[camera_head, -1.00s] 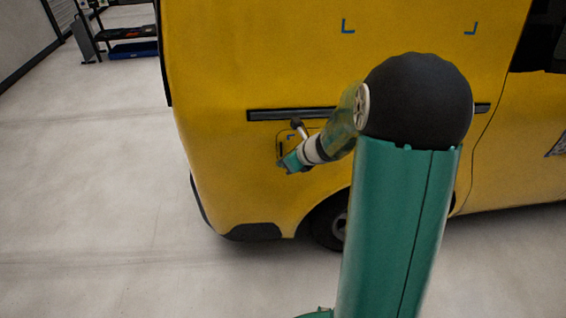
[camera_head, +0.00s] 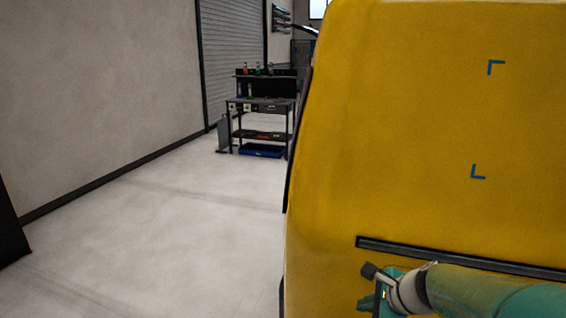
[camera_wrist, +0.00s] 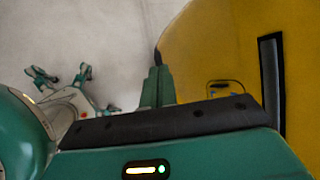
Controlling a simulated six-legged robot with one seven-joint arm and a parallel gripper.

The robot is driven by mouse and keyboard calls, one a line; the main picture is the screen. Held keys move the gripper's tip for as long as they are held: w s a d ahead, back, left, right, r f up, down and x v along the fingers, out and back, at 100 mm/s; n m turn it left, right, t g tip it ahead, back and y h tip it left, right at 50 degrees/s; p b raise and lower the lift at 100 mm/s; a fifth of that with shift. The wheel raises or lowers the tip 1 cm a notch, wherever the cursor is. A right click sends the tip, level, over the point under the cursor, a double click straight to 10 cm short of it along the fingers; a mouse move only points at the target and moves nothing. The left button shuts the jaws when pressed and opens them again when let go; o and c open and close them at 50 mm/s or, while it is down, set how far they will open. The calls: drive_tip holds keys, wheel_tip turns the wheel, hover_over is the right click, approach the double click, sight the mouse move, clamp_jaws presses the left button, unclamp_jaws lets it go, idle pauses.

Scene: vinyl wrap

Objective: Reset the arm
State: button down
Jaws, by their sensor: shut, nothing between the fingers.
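My gripper (camera_head: 370,301) is low in the head view, in front of the side of a yellow van (camera_head: 430,130). It is teal, and my arm reaches to it from the lower right corner. In the wrist view my gripper's fingers (camera_wrist: 157,86) are together and hold nothing. The van (camera_wrist: 215,50) fills the right part of that view. I cannot tell the exact gap between the fingers and the van.
Blue corner marks (camera_head: 490,66) and a dark trim strip (camera_head: 450,257) are on the van. A dark workbench (camera_head: 262,106) with bottles and a blue bin (camera_head: 261,150) stands behind, by a shutter (camera_head: 232,50). The pale floor (camera_head: 170,230) at left is clear.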

drive_tip(key=s+a+r+n+h, duration=0.1)
drive_tip(key=s+r+n+h, duration=0.1)
drive_tip(key=s+n, duration=0.6)
drive_tip(key=s+a+r+n+h, duration=0.2)
drive_tip(key=s+r+n, duration=0.3)
drive_tip(key=s+n, duration=0.3)
drive_tip(key=n, duration=0.4)
drive_tip(key=shift+s+a+r+n+g, duration=0.15)
drive_tip(key=shift+s+a+n+g, duration=0.15)
drive_tip(key=shift+g, duration=0.1)
drive_tip(key=shift+a, duration=0.2)
